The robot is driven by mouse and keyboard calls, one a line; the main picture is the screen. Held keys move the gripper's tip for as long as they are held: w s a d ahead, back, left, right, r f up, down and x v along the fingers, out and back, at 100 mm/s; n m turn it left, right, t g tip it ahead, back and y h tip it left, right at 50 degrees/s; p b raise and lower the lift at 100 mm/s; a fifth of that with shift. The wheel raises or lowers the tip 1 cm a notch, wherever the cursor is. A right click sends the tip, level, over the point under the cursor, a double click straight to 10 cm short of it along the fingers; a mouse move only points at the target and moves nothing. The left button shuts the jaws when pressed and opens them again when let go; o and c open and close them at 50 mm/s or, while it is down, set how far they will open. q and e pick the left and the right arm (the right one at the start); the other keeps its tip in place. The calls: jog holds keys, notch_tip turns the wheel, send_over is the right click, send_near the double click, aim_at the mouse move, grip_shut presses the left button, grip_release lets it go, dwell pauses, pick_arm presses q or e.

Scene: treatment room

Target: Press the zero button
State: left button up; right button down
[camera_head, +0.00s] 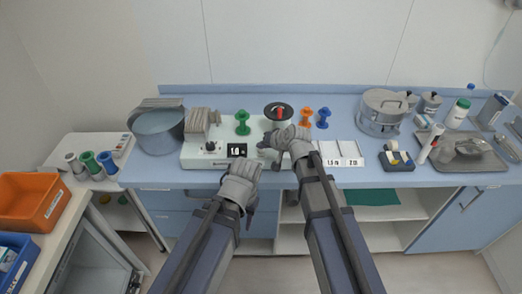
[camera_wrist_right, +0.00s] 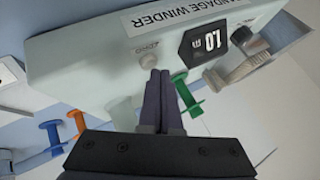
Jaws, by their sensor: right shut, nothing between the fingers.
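The bandage winder (camera_head: 205,163) is a pale machine on the blue counter, with a black display (camera_head: 236,150) reading 1.0. In the right wrist view its front panel (camera_wrist_right: 105,62) is close, with the display (camera_wrist_right: 204,46) beside a round pale button (camera_wrist_right: 149,61) labelled ZERO. My right gripper (camera_wrist_right: 160,74) is shut and empty, its fingertips right at the button's edge; whether they touch it I cannot tell. In the head view the right gripper (camera_head: 268,149) hides the button. My left gripper (camera_head: 246,174) hangs in front of the counter edge; its fingers are unclear.
Green (camera_head: 242,122), orange (camera_head: 306,117) and blue (camera_head: 323,118) spools stand along the back. A pot (camera_head: 158,131) is left of the winder; a steel drum (camera_head: 381,112) and metal tray (camera_head: 465,155) are to the right. A knob (camera_wrist_right: 250,60) projects beside the display.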

aim_at(262, 154)
jog(key=shift+f+b, duration=0.4)
jog(key=shift+b, duration=0.05)
dwell(0.3)
jog(key=shift+r, duration=0.15)
jog(key=shift+r+p, duration=0.75)
jog(key=shift+p, duration=0.15)
notch_tip(262, 154, up, 5)
jog(key=p, duration=0.5)
dwell(0.7)
